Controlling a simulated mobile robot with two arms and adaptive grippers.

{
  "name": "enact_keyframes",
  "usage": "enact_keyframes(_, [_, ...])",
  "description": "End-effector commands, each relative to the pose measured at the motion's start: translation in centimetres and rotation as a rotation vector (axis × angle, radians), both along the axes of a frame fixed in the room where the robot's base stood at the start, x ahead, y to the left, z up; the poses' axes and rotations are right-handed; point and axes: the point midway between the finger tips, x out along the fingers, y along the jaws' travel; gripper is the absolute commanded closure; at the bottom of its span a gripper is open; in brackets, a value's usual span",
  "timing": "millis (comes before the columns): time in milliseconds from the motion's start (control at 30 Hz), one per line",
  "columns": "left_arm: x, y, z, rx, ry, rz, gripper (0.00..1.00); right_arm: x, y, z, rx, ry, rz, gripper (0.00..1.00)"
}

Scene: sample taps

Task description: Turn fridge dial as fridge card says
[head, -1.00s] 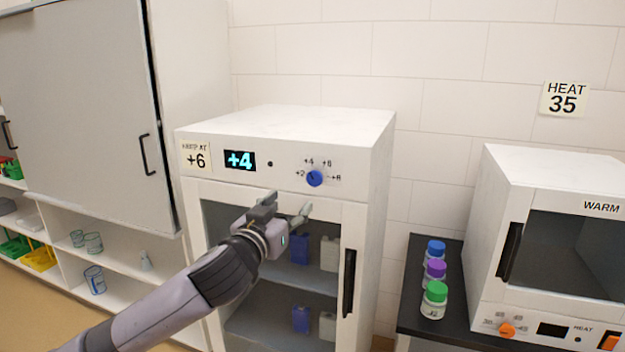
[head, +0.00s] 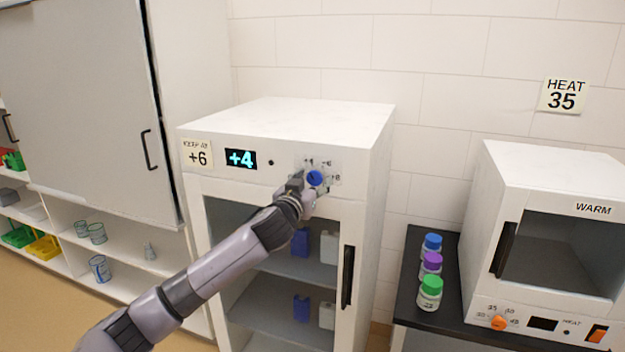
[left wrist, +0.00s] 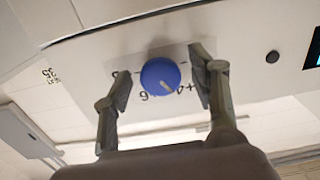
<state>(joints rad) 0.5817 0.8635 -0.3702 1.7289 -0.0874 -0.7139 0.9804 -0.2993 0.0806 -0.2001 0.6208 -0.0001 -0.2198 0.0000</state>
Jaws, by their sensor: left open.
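The white fridge (head: 290,115) stands in the middle of the head view. Its card (head: 197,154) reads "KEEP AT +6" and its display (head: 241,159) reads +4. The blue dial (head: 315,177) sits on the fridge's top panel; in the left wrist view the dial (left wrist: 160,76) has a pale pointer mark toward the 4. My left gripper (head: 312,180) is at the dial. In the left wrist view its open fingers (left wrist: 160,82) stand on either side of the dial, with gaps visible. My right gripper is not in view.
The fridge door handle (head: 348,277) is below right of the dial. Several capped bottles (head: 431,262) stand on a black counter (head: 405,300) beside the white warmer (head: 550,170). A tall cabinet (head: 90,100) stands at left.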

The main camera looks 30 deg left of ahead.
Motion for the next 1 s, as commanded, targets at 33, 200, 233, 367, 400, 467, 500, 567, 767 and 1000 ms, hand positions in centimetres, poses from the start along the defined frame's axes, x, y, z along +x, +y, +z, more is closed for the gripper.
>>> enact_keyframes(33, [0.06, -0.01, 0.01, 0.000, 0.000, 0.000, 0.46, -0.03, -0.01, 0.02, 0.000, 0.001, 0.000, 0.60])
enact_keyframes(200, [0.05, -0.01, -0.02, 0.000, 0.000, 0.000, 0.46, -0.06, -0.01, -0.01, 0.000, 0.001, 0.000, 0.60])
enact_keyframes(233, [0.05, -0.01, -0.02, 0.000, 0.000, 0.000, 0.46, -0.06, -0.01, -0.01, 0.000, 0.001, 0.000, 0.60])
enact_keyframes(367, [0.04, 0.00, -0.01, 0.000, 0.000, 0.000, 0.55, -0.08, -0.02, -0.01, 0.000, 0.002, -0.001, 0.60])
enact_keyframes(400, [0.04, 0.01, -0.02, 0.000, 0.000, 0.000, 0.58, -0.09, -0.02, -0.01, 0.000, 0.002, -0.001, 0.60])
enact_keyframes(467, [0.03, 0.01, -0.02, 0.000, 0.000, 0.000, 0.62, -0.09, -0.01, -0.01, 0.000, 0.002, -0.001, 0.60])
enact_keyframes(500, [0.03, 0.01, -0.02, 0.000, 0.000, 0.000, 0.64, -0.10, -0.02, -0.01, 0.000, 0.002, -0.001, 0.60])
enact_keyframes(567, [0.03, 0.01, -0.02, 0.000, 0.000, 0.000, 0.68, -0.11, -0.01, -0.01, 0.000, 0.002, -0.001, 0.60])
enact_keyframes(767, [0.03, 0.02, -0.02, 0.000, 0.000, 0.000, 0.82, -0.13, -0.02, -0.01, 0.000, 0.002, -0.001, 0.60])
enact_keyframes(1000, [0.02, 0.03, -0.01, 0.001, 0.000, 0.000, 0.94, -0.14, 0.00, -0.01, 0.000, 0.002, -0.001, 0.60])
